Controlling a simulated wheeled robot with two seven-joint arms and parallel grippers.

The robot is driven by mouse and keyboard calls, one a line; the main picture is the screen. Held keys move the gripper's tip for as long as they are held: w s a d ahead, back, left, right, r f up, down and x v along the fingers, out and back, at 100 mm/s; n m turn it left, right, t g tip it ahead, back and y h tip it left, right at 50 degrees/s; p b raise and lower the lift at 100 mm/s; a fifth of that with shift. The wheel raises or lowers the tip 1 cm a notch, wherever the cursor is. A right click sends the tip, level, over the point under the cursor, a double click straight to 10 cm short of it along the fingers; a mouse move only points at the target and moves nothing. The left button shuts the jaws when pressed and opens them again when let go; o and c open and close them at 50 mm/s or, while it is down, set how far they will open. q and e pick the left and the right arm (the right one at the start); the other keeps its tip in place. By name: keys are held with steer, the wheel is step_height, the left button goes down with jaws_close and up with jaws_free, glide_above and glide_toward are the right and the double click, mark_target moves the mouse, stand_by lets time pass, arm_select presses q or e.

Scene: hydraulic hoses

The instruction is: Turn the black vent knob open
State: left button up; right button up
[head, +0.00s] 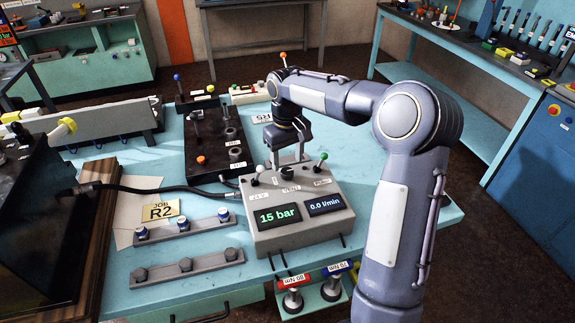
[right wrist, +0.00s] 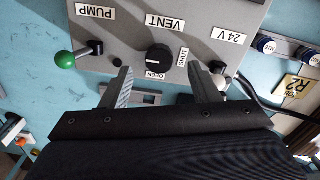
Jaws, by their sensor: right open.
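The black vent knob (right wrist: 158,58) is on the grey panel of the test unit (head: 300,230), between the VENT label and the OPEN label, with SHUT beside it. A pale mark shows on the knob; which label it points to is hard to tell. My right gripper (right wrist: 160,71) is open and empty, its two fingers apart on either side of the knob's line, with no visible contact. In the head view my right gripper (head: 290,160) points down over the back of the panel, and the knob is hard to make out there. My left gripper is out of view.
A green-balled PUMP lever (right wrist: 65,60) and a white-balled lever (head: 260,169) flank the knob. The unit's displays read 15 bar and 0.0 l/min. A black hose (head: 150,188) runs in from the left. A black block (head: 205,150) with fittings stands behind left.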

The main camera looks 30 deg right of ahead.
mark_target(288, 172)
steer(key=shift+f, duration=2.05)
steer(key=c, duration=1)
steer(key=shift+o, duration=0.2)
